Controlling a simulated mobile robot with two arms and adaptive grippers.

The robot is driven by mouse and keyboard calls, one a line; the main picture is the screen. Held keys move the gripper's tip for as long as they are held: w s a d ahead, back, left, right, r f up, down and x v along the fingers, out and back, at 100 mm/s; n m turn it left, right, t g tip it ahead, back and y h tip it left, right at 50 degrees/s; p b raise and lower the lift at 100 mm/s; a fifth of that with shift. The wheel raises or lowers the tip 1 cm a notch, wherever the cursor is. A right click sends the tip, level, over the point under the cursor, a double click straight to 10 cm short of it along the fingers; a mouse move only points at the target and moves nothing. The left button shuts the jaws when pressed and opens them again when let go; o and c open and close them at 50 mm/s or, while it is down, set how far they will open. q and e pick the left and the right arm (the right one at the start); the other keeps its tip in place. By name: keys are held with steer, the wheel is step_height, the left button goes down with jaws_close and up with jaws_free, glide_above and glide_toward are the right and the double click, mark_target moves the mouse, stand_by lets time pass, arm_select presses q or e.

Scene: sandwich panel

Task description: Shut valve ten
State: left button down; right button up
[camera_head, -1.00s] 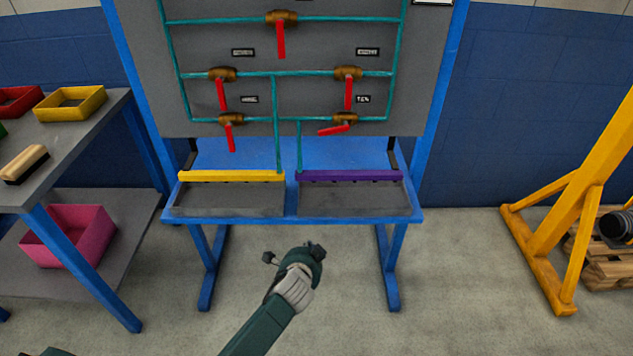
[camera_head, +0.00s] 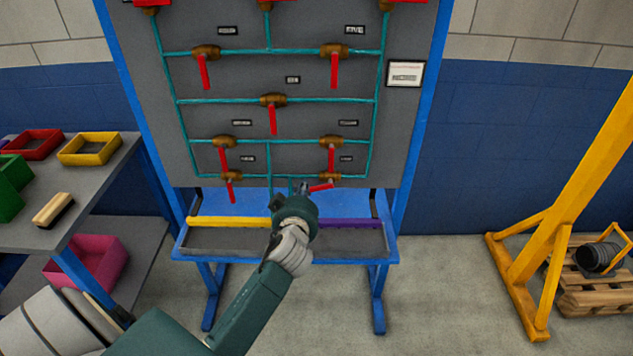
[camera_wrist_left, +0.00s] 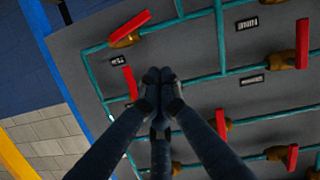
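Valve ten (camera_head: 329,175) is the lowest brass valve at the right of the pipe board. Its red handle (camera_head: 321,187) lies nearly sideways, pointing left with a slight downward tilt. The label just above right of it is too small to read now. My left gripper (camera_head: 304,188) is in front of the board's lower edge, its tip beside this handle in the picture. In the wrist view its fingers (camera_wrist_left: 161,76) meet with nothing visible between them. There the slanted handle (camera_wrist_left: 132,25) shows beyond them, apart from them. My right gripper is not in view.
Other valves with hanging red handles surround it; the nearest handle (camera_head: 331,158) hangs just above. A shallow tray (camera_head: 345,244) with yellow and purple strips juts out below. A shelf (camera_head: 95,190) with bins stands left, a yellow frame (camera_head: 565,190) right.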

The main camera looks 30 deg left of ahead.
mark_target(320, 186)
arm_select(q)
steer(key=w+a+f, duration=0.2)
steer(key=w+f, duration=0.3)
steer(key=w, duration=0.2)
steer(key=shift+a+f+p, duration=0.35)
steer(key=shift+f+p, duration=0.05)
steer(key=shift+w, duration=0.1)
steer(key=shift+f+b, duration=0.25)
steer(key=shift+b, duration=0.3)
steer(key=shift+a+f+n, duration=0.1)
steer(key=shift+n, duration=0.2)
